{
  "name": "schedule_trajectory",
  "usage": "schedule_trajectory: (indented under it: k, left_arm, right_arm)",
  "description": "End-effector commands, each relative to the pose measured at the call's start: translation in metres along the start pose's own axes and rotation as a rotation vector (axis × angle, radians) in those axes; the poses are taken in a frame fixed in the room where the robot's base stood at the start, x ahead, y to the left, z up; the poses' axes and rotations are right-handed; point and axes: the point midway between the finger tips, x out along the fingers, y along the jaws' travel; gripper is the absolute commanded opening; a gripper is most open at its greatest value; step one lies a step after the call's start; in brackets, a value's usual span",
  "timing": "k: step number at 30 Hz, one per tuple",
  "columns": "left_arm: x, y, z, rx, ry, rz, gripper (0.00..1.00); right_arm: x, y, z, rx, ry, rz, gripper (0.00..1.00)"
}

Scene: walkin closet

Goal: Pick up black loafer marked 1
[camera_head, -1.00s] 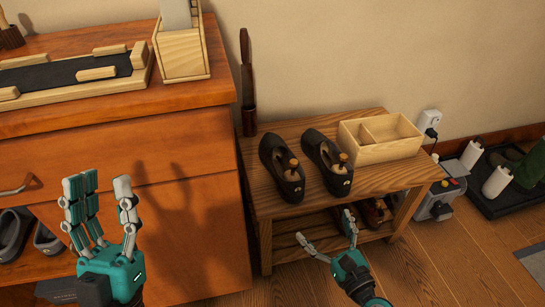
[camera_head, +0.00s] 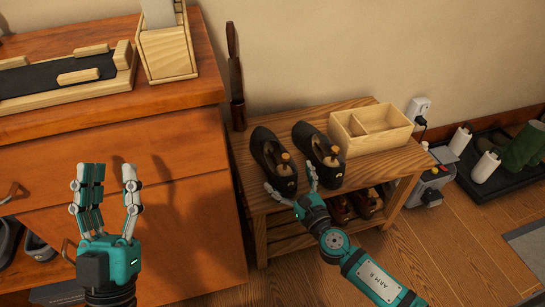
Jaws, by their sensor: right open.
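Two black loafers stand side by side on the wooden bench, toes to the wall, each with a wooden shoe tree inside: a left loafer (camera_head: 265,148) and a right loafer (camera_head: 312,140). Small pale marks show on the heels, too small to read, so I cannot tell which is marked 1. My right gripper (camera_head: 290,179) is open and empty at the bench's front edge. Its fingers appear on either side of the left loafer's heel; contact is unclear. My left gripper (camera_head: 106,182) is open and empty in front of the wooden cabinet, away from the loafers.
The bench (camera_head: 385,168) also holds a divided wooden box (camera_head: 372,142), close right of the loafers. Brown shoes (camera_head: 368,200) sit on its lower shelf. A dark upright shoehorn (camera_head: 235,80) stands behind left. The cabinet (camera_head: 180,130) borders the bench's left.

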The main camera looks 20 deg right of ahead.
Motion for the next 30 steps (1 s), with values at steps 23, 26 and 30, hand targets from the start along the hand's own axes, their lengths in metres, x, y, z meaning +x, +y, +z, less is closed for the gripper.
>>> schedule_trajectory:
  k: [23, 26, 30]
  left_arm:
    - [0.0, -0.001, 0.002, 0.002, -0.012, -0.001, 0.4]
    - [0.0, 0.0, 0.002, 0.002, -0.012, 0.0, 0.4]
    - [0.0, -0.001, 0.002, 0.001, -0.012, -0.001, 0.4]
  right_arm:
    - [0.049, 0.001, 0.005, 0.001, -0.001, 0.0, 0.78]
    - [0.049, 0.001, 0.005, 0.001, -0.001, -0.001, 0.65]
    - [0.049, 0.001, 0.005, 0.0, -0.001, -0.001, 0.47]
